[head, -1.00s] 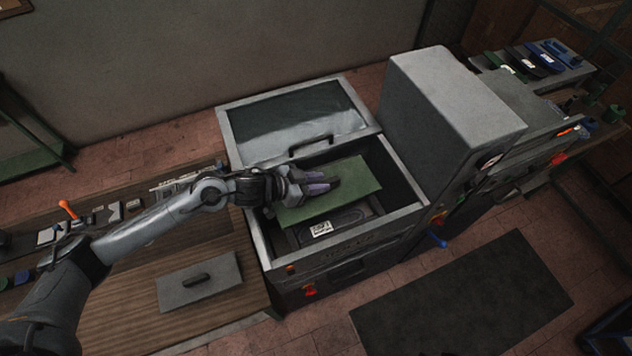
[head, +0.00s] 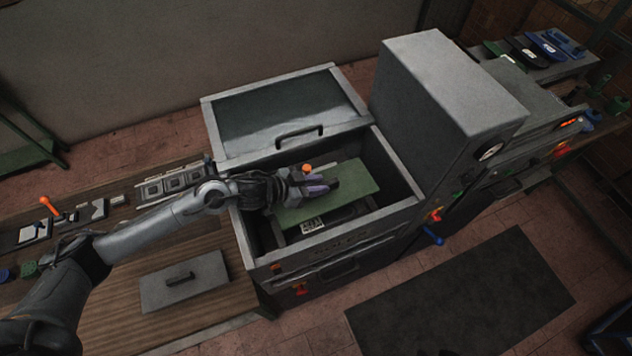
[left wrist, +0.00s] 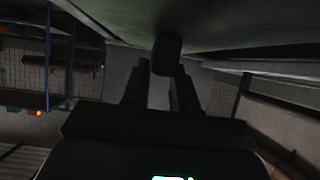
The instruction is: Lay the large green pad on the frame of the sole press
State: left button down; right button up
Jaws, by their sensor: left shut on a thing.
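The large green pad (head: 352,188) is in the head view, over the open well of the sole press. My left gripper (head: 325,184) is shut on it, over its left part. In the left wrist view the green surface (left wrist: 225,22) fills the top, and a dark handle (left wrist: 167,52) lies at the fingertips (left wrist: 164,78). The frame of the sole press (head: 365,224) is a pale metal rim around the dark well. The pad hides part of a labelled dark sole shape (head: 313,226) below it. I cannot tell whether the pad touches anything beneath. My right gripper is not in view.
The press lid (head: 285,110) with its handle stands open behind. A tall grey housing (head: 445,85) rises at the right of the well. A grey plate with a handle (head: 190,283) lies on the wooden bench at left. An orange knob (head: 307,168) shows beside my gripper.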

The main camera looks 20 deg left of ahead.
pick_arm(q)
jog(key=shift+w+f+b, duration=0.15)
jog(key=shift+f+b, duration=0.65)
jog(key=shift+b, duration=0.2)
notch_tip(320, 180, down, 3)
jog(key=b, duration=0.3)
jog(key=shift+f+b, duration=1.3)
jog(key=shift+f, duration=0.85)
jog(key=shift+f+b, duration=0.35)
jog(key=shift+f, duration=0.35)
jog(key=shift+f, duration=0.1)
jog(key=shift+a+f, duration=0.1)
jog(key=shift+f, duration=0.4)
